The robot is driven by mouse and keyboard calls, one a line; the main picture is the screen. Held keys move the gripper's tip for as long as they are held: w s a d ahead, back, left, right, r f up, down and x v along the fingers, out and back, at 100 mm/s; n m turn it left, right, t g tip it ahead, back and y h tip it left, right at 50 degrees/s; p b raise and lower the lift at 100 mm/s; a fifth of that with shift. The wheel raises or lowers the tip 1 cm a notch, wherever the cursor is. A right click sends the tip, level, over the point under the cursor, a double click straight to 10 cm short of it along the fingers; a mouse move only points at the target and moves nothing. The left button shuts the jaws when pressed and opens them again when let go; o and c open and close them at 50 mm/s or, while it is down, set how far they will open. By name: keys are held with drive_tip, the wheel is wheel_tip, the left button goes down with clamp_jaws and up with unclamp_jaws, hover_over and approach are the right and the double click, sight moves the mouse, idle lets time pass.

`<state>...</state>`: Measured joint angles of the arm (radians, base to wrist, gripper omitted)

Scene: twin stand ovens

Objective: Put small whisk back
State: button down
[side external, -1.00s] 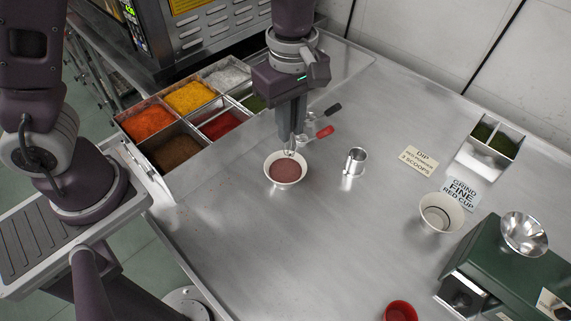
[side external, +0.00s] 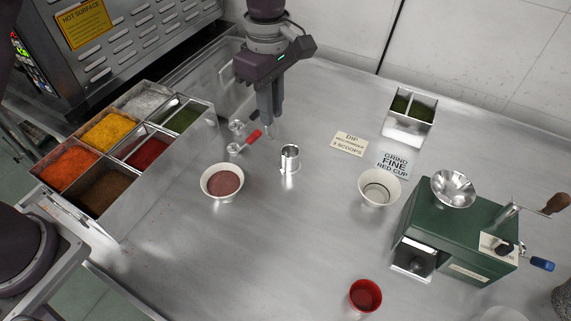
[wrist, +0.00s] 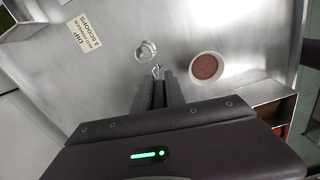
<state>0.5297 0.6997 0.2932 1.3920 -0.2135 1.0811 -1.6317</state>
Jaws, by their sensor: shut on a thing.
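My gripper (side external: 270,114) is shut on the small whisk (side external: 272,132). The whisk hangs down, with only its thin wire end showing below the fingers. In the wrist view the wire end (wrist: 158,70) pokes out past the fingertips, close to a small metal cup (wrist: 146,51). In the side view this open metal cup (side external: 290,158) stands upright, lower and slightly right of the whisk. The whisk appears apart from the cup, above the table. A white bowl (side external: 223,182) of reddish-brown powder sits left of the cup. The whisk's handle is hidden between the fingers.
A red-handled scoop (side external: 245,142) lies near the gripper, beside another scoop. Spice bins (side external: 105,131) stand at left. An emptier white bowl (side external: 379,188), cards (side external: 350,144), a green grinder (side external: 459,226) and a red cup (side external: 366,295) are to the right. The front middle table is clear.

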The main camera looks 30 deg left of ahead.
drive_tip(key=w+d+f, duration=0.1)
drive_tip(key=f, duration=0.2)
drive_tip(key=w+f, duration=0.1)
drive_tip(key=f, duration=0.2)
drive_tip(key=w+d+f, duration=0.1)
drive_tip(key=f, duration=0.2)
drive_tip(key=shift+d+f, duration=0.35)
drive_tip(key=shift+f, duration=0.15)
drive_tip(key=c, duration=1.4)
unclamp_jaws()
wheel_tip(320, 180, up, 12)
drive_tip(key=shift+r, duration=0.2)
